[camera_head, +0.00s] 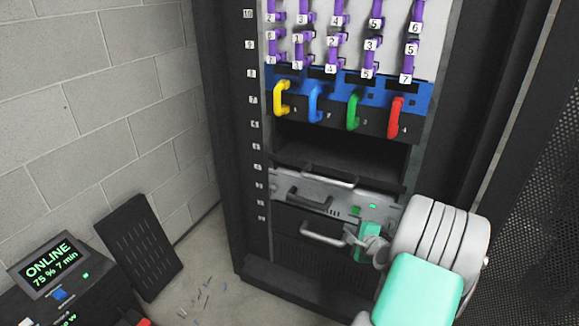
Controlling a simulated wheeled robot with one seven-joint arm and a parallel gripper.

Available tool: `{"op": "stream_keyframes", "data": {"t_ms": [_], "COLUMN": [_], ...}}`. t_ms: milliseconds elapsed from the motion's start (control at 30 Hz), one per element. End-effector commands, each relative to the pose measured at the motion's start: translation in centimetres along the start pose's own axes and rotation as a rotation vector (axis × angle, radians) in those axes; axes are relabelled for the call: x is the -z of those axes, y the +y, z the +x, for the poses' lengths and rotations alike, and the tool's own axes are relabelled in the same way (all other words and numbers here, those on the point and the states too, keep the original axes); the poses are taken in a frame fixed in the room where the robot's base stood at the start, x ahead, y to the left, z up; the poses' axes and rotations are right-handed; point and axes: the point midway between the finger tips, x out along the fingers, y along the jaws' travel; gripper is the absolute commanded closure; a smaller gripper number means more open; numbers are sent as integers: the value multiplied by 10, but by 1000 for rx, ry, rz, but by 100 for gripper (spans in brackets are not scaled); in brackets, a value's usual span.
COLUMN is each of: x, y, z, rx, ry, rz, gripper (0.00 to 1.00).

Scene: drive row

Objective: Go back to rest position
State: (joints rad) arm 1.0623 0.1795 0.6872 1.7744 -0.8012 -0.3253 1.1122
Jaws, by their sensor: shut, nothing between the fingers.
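My gripper (352,238) is at the lower right of the head view, on the end of my white and teal arm. It is shut and holds nothing. It is in front of the lower part of the dark rack (233,150), close to the right end of a silver handle (322,234). I cannot tell whether it touches that handle.
Four drives with yellow (281,98), blue (315,104), green (352,111) and red (396,117) handles sit above an empty bay (340,153). A grey unit (343,200) lies below. A box with an "ONLINE" screen (48,262) stands lower left, beside a dark panel (138,247).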

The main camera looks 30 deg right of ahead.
Motion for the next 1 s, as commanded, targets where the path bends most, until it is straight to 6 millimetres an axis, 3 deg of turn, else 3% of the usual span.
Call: {"op": "stream_keyframes", "data": {"t_ms": [67,133,267,300,400,467,500,600,733,833,1000], "x": [-25,-66,-170,-200,-266,-299,-318,-352,-368,-367,-366], "y": [-18,-37,-74,-82,-102,-114,-122,-139,-147,-146,-144], "z": [-5,-14,-56,-75,-133,-174,-203,-275,-343,-365,-368], "rx": [-31,-96,-267,-320,-437,-498,-535,-613,-678,-704,-708], "ry": [-27,-72,-199,-242,-348,-412,-458,-567,-681,-727,-736], "rz": [-73,-209,-603,-735,-1055,-1239,-1358,-1620,-1838,-1910,-1922], "gripper": [100,100,100,100,100,100,100,100,100,100,100]}}
